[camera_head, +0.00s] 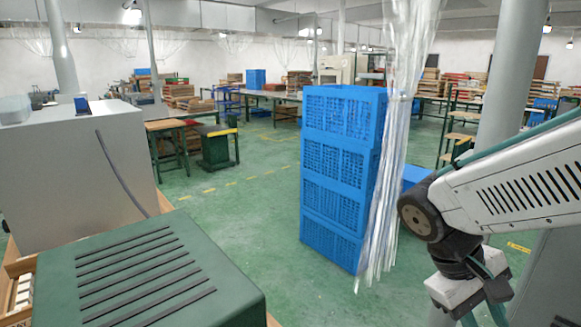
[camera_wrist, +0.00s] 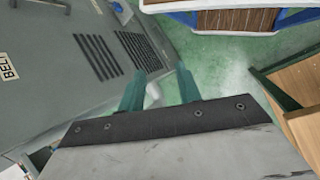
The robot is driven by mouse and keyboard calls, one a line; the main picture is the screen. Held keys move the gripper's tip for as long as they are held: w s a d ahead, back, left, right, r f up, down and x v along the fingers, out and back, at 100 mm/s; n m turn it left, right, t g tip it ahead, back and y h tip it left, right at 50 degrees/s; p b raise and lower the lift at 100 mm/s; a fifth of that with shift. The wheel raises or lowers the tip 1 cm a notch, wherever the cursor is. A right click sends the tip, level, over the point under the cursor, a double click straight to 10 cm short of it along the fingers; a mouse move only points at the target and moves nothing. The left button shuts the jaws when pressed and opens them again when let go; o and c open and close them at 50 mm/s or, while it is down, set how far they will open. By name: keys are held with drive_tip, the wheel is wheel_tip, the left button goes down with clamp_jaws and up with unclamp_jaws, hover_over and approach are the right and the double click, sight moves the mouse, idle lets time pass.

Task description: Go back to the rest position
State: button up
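My gripper (camera_wrist: 158,88) shows in the wrist view as two teal fingers standing apart beyond a dark plate. Nothing shows between them but green floor and part of a grey machine, so it is open and empty. In the head view my white arm (camera_head: 520,180) reaches in from the right edge and bends down at a dark joint. The wrist end lies low at the right, and the fingertips are not clearly seen there.
A stack of blue crates (camera_head: 341,175) stands in the middle behind a clear plastic strip curtain (camera_head: 392,150). A green slotted cover (camera_head: 150,275) and grey cabinet (camera_head: 70,175) are at left. In the wrist view, a grey vented machine (camera_wrist: 75,75) and wooden furniture (camera_wrist: 300,85) flank my gripper.

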drive_tip(key=s+a+r+m+t+y, duration=0.2)
drive_tip(key=s+a+r+t+y, duration=0.2)
drive_tip(key=s+r+y, duration=0.1)
drive_tip(key=shift+a+r+t, duration=0.35)
drive_tip(key=shift+a+t, duration=0.05)
drive_tip(key=shift+o, duration=0.4)
